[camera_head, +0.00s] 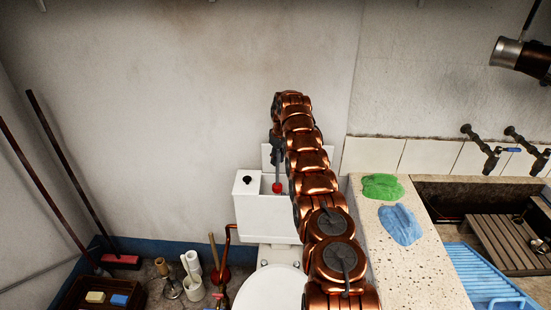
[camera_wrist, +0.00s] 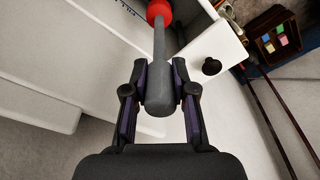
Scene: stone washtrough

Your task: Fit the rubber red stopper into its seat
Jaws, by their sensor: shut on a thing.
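The red stopper (camera_head: 278,187) hangs from a grey stem at the mouth of the white cistern (camera_head: 265,215), in the head view. In the wrist view the stopper (camera_wrist: 159,9) shows at the top edge, partly cut off. My gripper (camera_wrist: 160,74) is shut on the thick grey handle (camera_wrist: 160,92) of the stopper, with a finger on each side. In the head view my gripper (camera_head: 277,143) is above the cistern, with the stopper pointing down. The seat is not visible; the cistern's inside is mostly hidden by its walls and my arm.
A black knob (camera_head: 247,180) sits on the cistern's left top part. The white toilet bowl (camera_head: 273,288) is below. A stone counter (camera_head: 375,225) with green (camera_head: 382,187) and blue cloths (camera_head: 400,225) stands at right. Two poles (camera_head: 65,165) lean at left.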

